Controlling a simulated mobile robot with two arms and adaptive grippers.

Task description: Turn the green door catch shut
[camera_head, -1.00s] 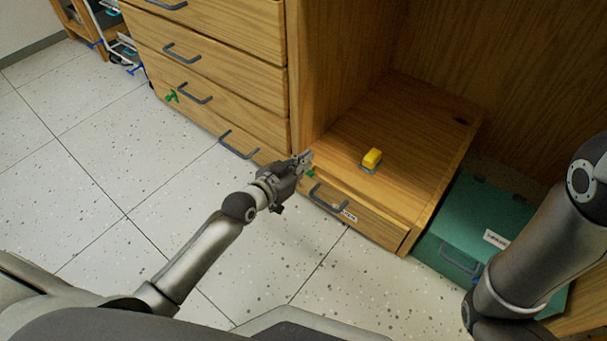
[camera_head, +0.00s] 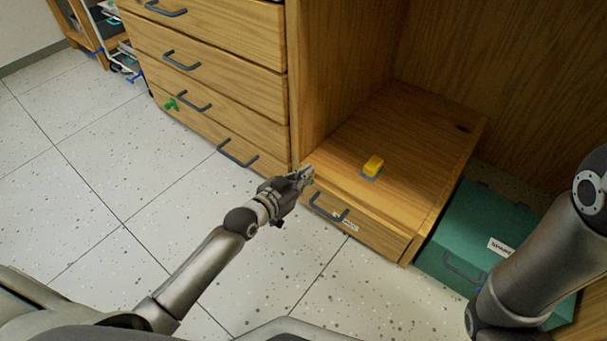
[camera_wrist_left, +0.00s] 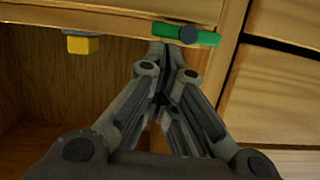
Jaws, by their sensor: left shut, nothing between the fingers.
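The green door catch (camera_wrist_left: 207,38) is a green bar with a dark round pivot, lying crosswise at the top of the left wrist view. In the head view only a bit of green (camera_head: 312,182) shows at my fingertips, on the front edge of the low wooden cabinet (camera_head: 375,230). My left gripper (camera_head: 307,172) is shut and empty. In the left wrist view its fingertips (camera_wrist_left: 165,46) come right up to the catch's near side, left of the pivot; I cannot tell whether they touch. My right gripper is out of view.
A yellow block (camera_head: 374,165) on a grey base sits on the cabinet top. A drawer handle (camera_head: 328,207) sticks out beside my gripper. Drawers (camera_head: 215,85) with grey handles and another green piece (camera_head: 171,104) stand left. A teal box (camera_head: 465,235) is right. The floor in front is clear.

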